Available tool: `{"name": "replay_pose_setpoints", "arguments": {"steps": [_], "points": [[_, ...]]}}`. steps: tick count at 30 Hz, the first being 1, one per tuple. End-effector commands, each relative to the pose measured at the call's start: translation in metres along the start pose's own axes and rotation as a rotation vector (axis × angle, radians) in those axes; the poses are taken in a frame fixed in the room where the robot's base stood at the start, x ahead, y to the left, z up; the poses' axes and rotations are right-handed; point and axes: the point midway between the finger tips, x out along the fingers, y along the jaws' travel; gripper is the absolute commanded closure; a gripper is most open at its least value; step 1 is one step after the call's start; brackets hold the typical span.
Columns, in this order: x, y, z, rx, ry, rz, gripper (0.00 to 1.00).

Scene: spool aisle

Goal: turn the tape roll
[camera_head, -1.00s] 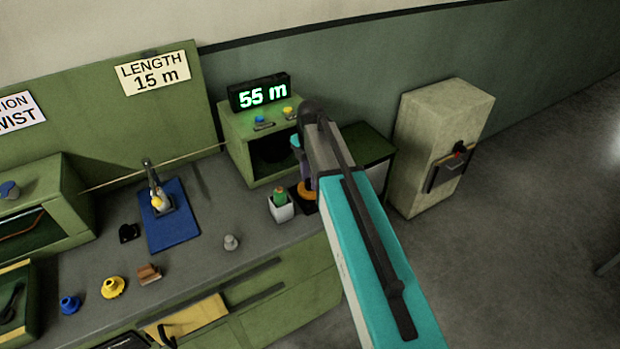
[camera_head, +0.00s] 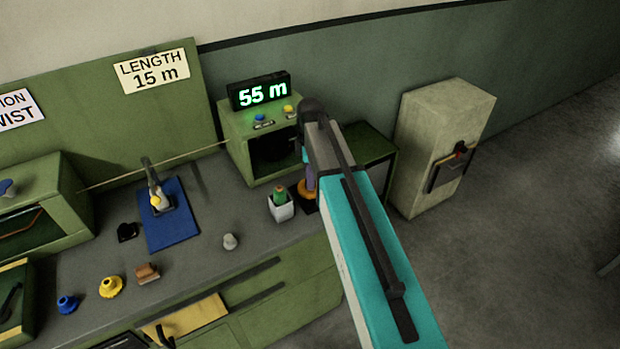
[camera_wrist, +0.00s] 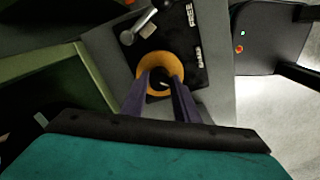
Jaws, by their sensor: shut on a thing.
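The tape roll is an orange ring (camera_wrist: 160,57) on a black plate (camera_wrist: 188,60) in the wrist view. It also shows, small and partly hidden by my arm, as an orange patch (camera_head: 306,187) in the head view. My gripper (camera_wrist: 160,78) has its two purple fingers down at the near part of the ring, shut on it. In the head view my gripper (camera_head: 310,172) is mostly behind the arm. The ring's near edge is hidden by the fingers.
A green box (camera_head: 235,140) with a lit "55 m" display (camera_head: 260,92) stands behind. Open floor lies right.

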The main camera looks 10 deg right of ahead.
Motion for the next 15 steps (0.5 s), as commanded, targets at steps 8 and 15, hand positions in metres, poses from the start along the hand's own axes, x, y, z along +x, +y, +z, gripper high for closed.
{"name": "replay_pose_setpoints", "arguments": {"steps": [8,15], "points": [[-0.0002,0.0,-0.0005,0.258,0.0,0.001,0.95],[-0.0001,0.0,0.0001,0.485,0.001,0.001,0.95]]}}
